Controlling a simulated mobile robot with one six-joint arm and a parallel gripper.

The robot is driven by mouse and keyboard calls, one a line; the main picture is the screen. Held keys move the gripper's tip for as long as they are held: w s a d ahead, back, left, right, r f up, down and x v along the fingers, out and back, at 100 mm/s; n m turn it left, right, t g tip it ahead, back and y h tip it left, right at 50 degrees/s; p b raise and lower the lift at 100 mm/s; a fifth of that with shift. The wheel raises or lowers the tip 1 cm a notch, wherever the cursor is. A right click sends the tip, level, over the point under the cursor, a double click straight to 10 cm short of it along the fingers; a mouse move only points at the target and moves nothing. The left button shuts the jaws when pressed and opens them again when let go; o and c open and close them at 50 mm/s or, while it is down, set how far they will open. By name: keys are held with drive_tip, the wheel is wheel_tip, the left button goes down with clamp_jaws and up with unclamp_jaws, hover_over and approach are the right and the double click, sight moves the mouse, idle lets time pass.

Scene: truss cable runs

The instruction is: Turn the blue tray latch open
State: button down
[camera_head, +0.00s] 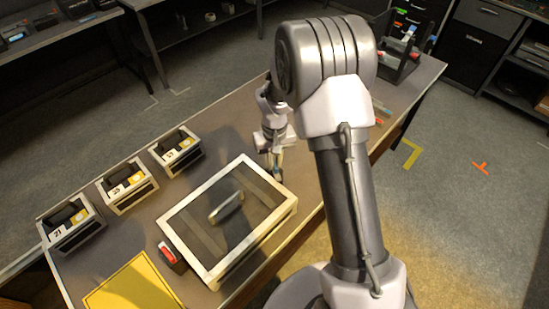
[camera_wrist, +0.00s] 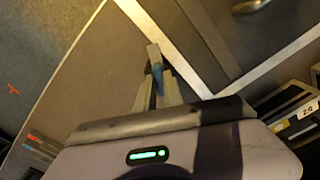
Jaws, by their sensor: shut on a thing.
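A pale-framed tray with dark panels (camera_head: 181,224) lies on the workbench, with a grey handle (camera_head: 227,207) at its middle. Its frame also crosses the wrist view (camera_wrist: 178,44). The small blue latch (camera_wrist: 157,77) is at the tray's edge, at the far right corner in the head view, where a bit of blue shows (camera_head: 278,172). My gripper (camera_head: 275,167) reaches down there. In the wrist view my gripper (camera_wrist: 156,88) is shut on the blue latch, which is partly hidden by the fingers. I cannot tell how far the latch is turned.
Three labelled holders (camera_head: 126,188) stand along the bench's left side. A red-topped block (camera_head: 169,256) and a yellow mat (camera_head: 133,287) lie near the tray. Coloured strips (camera_head: 382,112) and a dark rack (camera_head: 397,62) are beyond my arm. Bare bench lies behind the tray.

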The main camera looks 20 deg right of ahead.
drive_tip(key=n+p, duration=0.2)
drive_tip(key=n, duration=0.3)
drive_tip(key=shift+n, duration=0.3)
idle(0.4)
drive_tip(key=c, duration=1.5)
unclamp_jaws()
drive_tip(key=shift+o, duration=0.2)
wheel_tip(320, 180, up, 17)
drive_tip(key=p, duration=0.4)
drive_tip(key=shift+r+p, duration=0.2)
drive_tip(key=shift+p, duration=0.2)
